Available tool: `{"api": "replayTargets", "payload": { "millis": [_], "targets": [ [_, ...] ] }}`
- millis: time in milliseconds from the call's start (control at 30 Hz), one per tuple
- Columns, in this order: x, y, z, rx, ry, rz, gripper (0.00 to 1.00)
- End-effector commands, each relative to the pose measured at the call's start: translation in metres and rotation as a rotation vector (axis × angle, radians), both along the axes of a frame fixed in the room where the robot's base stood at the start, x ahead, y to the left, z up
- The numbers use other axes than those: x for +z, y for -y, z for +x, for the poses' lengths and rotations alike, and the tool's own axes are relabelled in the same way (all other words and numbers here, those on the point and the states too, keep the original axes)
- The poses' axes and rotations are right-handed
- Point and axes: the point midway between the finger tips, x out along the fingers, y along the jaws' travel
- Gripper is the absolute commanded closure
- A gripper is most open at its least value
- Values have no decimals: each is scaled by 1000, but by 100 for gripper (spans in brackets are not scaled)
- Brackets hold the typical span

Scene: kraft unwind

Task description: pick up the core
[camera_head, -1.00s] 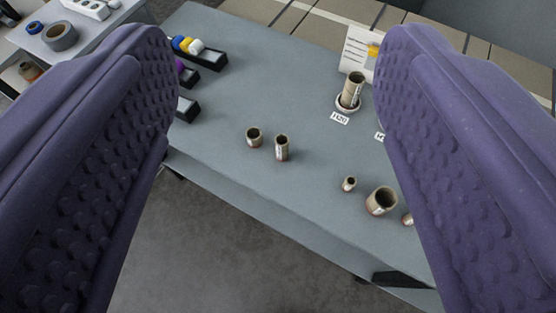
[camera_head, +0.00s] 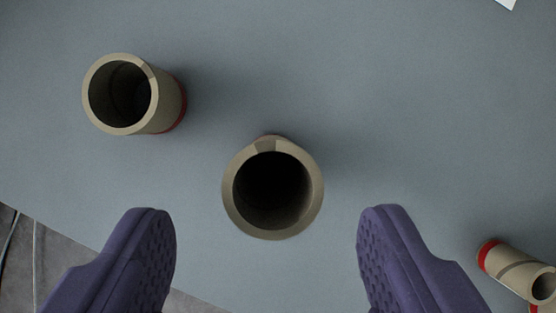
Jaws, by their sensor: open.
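My gripper (camera_head: 267,225) is open and empty, with one purple textured finger at the lower left and one at the lower right. A tan cardboard core (camera_head: 232,192) stands upright on the table, seen almost straight down its dark bore. It lies between and slightly beyond the fingertips, with clear gaps on both sides and no contact seen. A second tan core (camera_head: 168,100) with a red band at its base stands up and to the left. Which core is meant cannot be told.
The grey table (camera_head: 400,110) is mostly clear around the cores. A smaller tan core (camera_head: 515,270) with a red end is at the lower right, close to the right finger. The table edge and floor (camera_head: 45,255) show at the lower left. A white paper corner is at the top right.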

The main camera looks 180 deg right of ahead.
Motion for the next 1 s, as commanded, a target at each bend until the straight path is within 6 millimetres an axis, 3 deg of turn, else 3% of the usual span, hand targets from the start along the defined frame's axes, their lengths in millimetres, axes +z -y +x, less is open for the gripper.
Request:
{"api": "replayTargets", "payload": {
  "millis": [400,633,867,900,1000],
  "targets": [
    [-54,6,27,-1,0,0,33],
    [-54,6,29,-1,2,1,33],
    [-54,6,29,-1,2,1,83],
    [-54,6,29,-1,2,1,88],
    [-54,6,29,-1,2,1,88]
  ]
}}
